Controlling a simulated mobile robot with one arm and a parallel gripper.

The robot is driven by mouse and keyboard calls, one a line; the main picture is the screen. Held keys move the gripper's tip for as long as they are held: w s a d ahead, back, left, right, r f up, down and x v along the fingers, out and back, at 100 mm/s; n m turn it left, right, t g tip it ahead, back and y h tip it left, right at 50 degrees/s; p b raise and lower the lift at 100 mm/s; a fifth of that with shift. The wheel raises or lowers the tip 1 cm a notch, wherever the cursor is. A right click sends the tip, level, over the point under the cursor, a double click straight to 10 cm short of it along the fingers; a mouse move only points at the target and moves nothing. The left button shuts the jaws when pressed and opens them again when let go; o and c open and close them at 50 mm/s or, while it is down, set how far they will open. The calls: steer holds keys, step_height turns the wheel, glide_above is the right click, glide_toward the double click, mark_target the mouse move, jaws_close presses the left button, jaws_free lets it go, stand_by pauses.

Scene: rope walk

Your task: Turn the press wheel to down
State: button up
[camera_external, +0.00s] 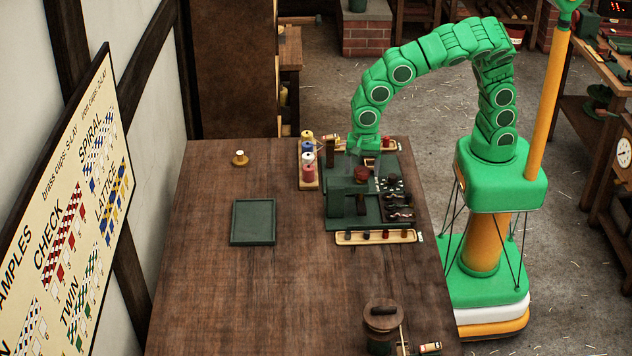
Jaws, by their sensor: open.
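My green arm (435,55) arches over the right edge of the table, and my gripper (363,156) hangs low above a dark green bench unit (345,190). The gripper is open, with nothing seen in it. A small dark red round part (361,173) sits just below the fingers; whether they touch it I cannot tell. Near the front edge of the picture stands a dark round device with a brown wooden wheel (382,314) and a knob on top. It looks like the press wheel, and my gripper is well away from it. Its up or down setting cannot be read.
The brown table (210,290) holds an empty green tray (253,222), a small brass-coloured piece (240,157), a spool rack (308,170) and a pale strip with small pegs (376,237). A sample board (70,210) stands at left. The table's left and front parts are mostly clear.

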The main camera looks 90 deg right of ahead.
mark_target(362, 170)
steer(key=shift+r, duration=0.15)
step_height(362, 170, up, 8)
steer(key=shift+f, duration=0.2)
stand_by(0.4)
steer(key=s+d+r+n+t+y, duration=0.2)
steer(key=s+d+r, duration=0.1)
steer(key=d+r, duration=0.45)
steer(key=s+d+r+n+t+y, duration=0.2)
steer(key=s+d+r+t, duration=0.1)
steer(key=d+r, duration=0.5)
steer(key=s+d+f+n+g+h, duration=0.1)
steer(key=s+f+n, duration=0.3)
steer(key=s, duration=0.4)
steer(key=s+d+f+n+g+h, duration=0.1)
steer(key=s+d+f+n+g, duration=0.2)
steer(key=s+n, duration=0.3)
steer(key=s+d+f+n+g+h, duration=0.2)
steer(key=s+d+f+n, duration=0.2)
steer(key=s, duration=0.8)
steer(key=shift+s+f+n+g, duration=0.25)
steer(key=shift+f+n+g, duration=0.15)
steer(key=shift+f+n, duration=0.45)
